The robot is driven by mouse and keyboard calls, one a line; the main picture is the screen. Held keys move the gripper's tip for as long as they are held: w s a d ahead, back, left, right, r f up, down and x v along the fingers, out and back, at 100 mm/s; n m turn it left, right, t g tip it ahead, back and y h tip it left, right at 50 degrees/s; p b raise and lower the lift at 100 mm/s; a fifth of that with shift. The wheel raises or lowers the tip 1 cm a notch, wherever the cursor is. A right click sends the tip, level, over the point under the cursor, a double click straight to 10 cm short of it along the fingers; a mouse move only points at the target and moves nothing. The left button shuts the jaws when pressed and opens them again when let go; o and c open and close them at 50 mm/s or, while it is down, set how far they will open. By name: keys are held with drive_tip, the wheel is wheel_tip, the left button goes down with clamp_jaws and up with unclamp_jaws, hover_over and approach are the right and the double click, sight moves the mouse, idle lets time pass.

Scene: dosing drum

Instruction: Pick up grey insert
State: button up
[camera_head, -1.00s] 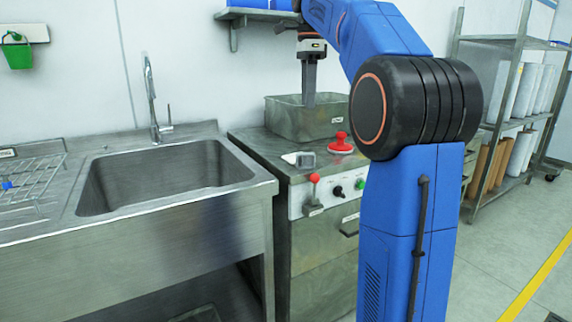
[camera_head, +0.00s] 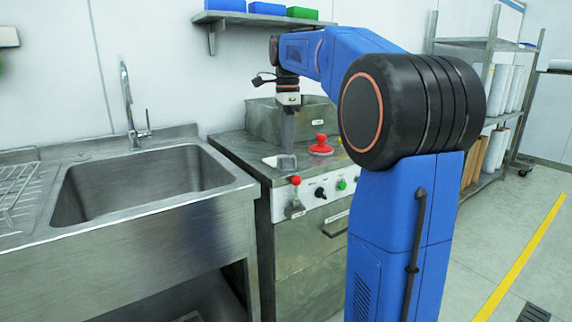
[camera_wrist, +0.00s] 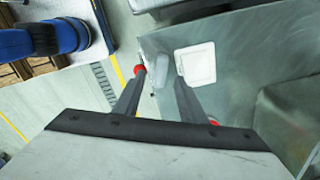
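The grey insert (camera_head: 287,163) is a small grey block on the metal cabinet top, beside a white-rimmed square plate or recess (camera_head: 271,161). In the wrist view, the two dark fingers of my gripper (camera_wrist: 159,80) stand apart. The grey insert (camera_wrist: 159,70) appears blurred between and beyond their tips, and the white square (camera_wrist: 196,64) lies right of them. I cannot tell whether the fingers touch the insert.
A red mushroom knob (camera_head: 320,146) stands close to the right of my gripper. A grey bin (camera_head: 262,120) sits behind. A sink (camera_head: 140,185) is left; a shelf (camera_head: 262,18) hangs above.

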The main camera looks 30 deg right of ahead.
sight(286, 163)
wheel_tip(286, 163, down, 5)
drive_tip(key=shift+w+r, duration=0.1)
drive_tip(key=shift+w, duration=0.05)
clamp_jaws()
